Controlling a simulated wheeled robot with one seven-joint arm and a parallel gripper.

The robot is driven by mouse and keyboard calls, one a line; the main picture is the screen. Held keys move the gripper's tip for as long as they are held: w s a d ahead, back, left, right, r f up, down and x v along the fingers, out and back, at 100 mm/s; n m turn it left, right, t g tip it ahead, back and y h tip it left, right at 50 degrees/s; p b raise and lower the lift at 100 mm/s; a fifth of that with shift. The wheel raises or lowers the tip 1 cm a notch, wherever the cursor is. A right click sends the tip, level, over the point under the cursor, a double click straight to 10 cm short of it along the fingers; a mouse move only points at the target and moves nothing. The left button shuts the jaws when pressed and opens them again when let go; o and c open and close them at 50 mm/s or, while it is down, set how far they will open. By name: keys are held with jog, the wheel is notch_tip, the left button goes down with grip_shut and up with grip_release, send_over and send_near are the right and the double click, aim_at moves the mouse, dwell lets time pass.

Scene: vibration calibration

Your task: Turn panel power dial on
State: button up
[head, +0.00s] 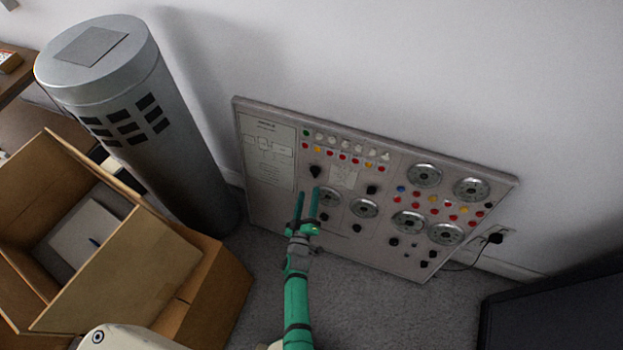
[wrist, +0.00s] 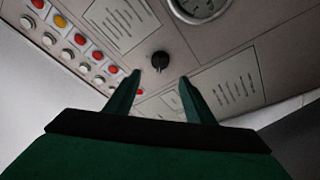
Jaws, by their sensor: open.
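The control panel (head: 270,215) is a grey board leaning against the wall, with buttons, black knobs and round metal dials. My green gripper (head: 308,190) is open and empty in front of its left-middle part. In the wrist view, a black knob (wrist: 161,61) shows between and beyond the two fingertips (wrist: 159,80), apart from them. I cannot read which knob is the power dial. A round metal gauge (wrist: 200,8) shows at the top of the wrist view.
A tall grey cylinder (head: 180,150) stands left of the panel. An open cardboard box (head: 125,255) is at the lower left. A dark flat object (head: 560,315) is at the lower right. Carpet (head: 385,310) is clear below the panel.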

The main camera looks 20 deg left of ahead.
aim_at(313, 175)
jog(key=w, duration=0.5)
jog(key=w+a, duration=0.1)
jog(key=w, duration=0.2)
jog(key=shift+a, duration=0.1)
jog(key=c, duration=1)
